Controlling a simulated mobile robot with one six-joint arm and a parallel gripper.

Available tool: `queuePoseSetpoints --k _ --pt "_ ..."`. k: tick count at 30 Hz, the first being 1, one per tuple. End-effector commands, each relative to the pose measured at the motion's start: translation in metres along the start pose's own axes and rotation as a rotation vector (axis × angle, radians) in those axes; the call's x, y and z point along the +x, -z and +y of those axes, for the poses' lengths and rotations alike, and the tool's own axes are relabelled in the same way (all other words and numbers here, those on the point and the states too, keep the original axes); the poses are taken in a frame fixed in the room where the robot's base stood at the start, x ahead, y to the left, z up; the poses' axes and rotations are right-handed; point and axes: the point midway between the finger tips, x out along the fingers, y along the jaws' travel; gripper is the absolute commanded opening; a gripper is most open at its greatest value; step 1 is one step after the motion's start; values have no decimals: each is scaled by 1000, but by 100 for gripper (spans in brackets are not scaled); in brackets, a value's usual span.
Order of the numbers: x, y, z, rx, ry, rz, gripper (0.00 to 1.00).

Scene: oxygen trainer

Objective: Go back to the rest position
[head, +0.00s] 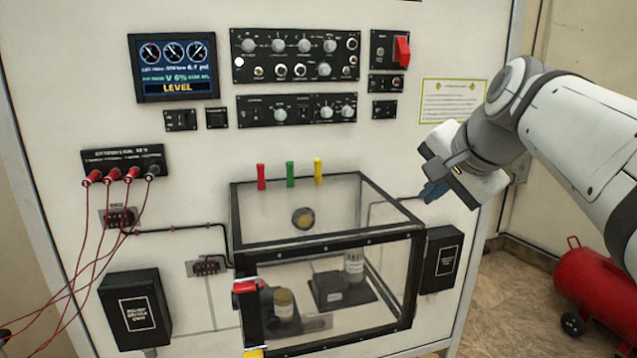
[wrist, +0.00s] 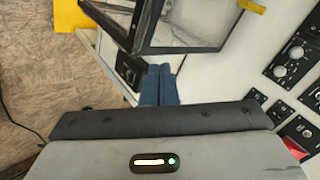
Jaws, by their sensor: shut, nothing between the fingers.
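My gripper (head: 433,191) is at the right of the head view, in front of the white panel (head: 205,60) and up and right of the clear box. Its blue fingers are together with nothing between them. In the wrist view the closed blue fingers (wrist: 159,86) point toward the black-edged box (wrist: 190,25), apart from it as far as I can tell. My arm comes in from the right edge of the head view.
The clear box (head: 328,250) with a black frame holds small jars. Red, green and yellow handles stand above it. A red tank (head: 597,290) is on the floor at right. Red cables (head: 75,250) hang at left. A red switch (head: 401,50) is on the panel.

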Motion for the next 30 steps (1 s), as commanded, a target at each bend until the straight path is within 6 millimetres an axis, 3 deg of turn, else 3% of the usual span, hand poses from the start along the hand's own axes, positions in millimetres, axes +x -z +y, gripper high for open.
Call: queuePoseSetpoints --k 3,9,12,15,20,30 --pt "33 -48 51 -195 -109 -62 0" --pt "75 -124 147 -570 -268 -191 0" --pt "86 -152 186 -721 -317 -250 0" --pt "92 -170 213 -824 -346 -293 0" --pt "95 -180 229 -888 -363 -319 0" --pt "95 -180 229 -886 -363 -319 0"
